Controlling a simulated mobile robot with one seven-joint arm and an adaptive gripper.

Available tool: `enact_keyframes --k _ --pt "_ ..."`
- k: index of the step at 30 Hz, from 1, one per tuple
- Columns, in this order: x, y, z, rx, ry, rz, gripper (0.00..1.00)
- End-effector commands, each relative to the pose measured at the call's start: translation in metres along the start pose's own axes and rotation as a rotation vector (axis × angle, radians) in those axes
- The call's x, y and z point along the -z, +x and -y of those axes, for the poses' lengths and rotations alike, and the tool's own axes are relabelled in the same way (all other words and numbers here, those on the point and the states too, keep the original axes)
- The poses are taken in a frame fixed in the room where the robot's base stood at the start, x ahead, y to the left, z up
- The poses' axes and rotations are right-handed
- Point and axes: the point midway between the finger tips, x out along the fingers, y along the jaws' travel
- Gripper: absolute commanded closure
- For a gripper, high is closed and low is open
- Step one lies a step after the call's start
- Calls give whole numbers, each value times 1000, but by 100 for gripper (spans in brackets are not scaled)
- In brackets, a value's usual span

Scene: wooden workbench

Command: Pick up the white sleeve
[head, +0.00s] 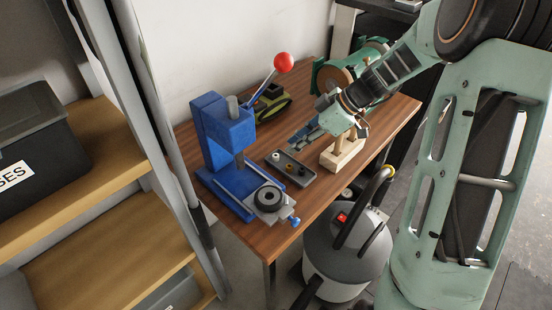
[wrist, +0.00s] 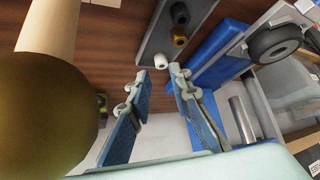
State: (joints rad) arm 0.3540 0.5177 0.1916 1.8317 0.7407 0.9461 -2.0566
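The white sleeve (wrist: 160,61) stands at the near end of a grey tray in the wrist view, and shows small at the tray's left end in the head view (head: 276,157). My gripper (wrist: 160,76) is open, with blue-padded fingers apart. The white sleeve appears in line with the gap between the fingertips, a little beyond them, and I see no contact. In the head view my gripper (head: 303,135) hangs above and behind the tray. A brass sleeve (wrist: 179,37) and a black sleeve (wrist: 180,13) stand in the same tray.
The grey tray (wrist: 207,8) lies beside a blue press (head: 226,130) with a red-knobbed lever. A wooden post on a block (head: 343,155) stands close to my gripper. A green machine (head: 330,78) is behind. A grey vacuum (head: 345,255) stands before the bench.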

Motion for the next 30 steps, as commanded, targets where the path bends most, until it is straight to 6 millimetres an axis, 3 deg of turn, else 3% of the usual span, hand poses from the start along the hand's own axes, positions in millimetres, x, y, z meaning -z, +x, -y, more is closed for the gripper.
enact_keyframes --k 8,16,23,27,30 --pt "0 21 1 2 1 2 81" --pt "1 59 2 1 1 3 81" --pt "2 62 1 -2 1 3 81" --pt "2 62 1 -1 1 3 94" --pt "2 61 1 -1 1 3 96"
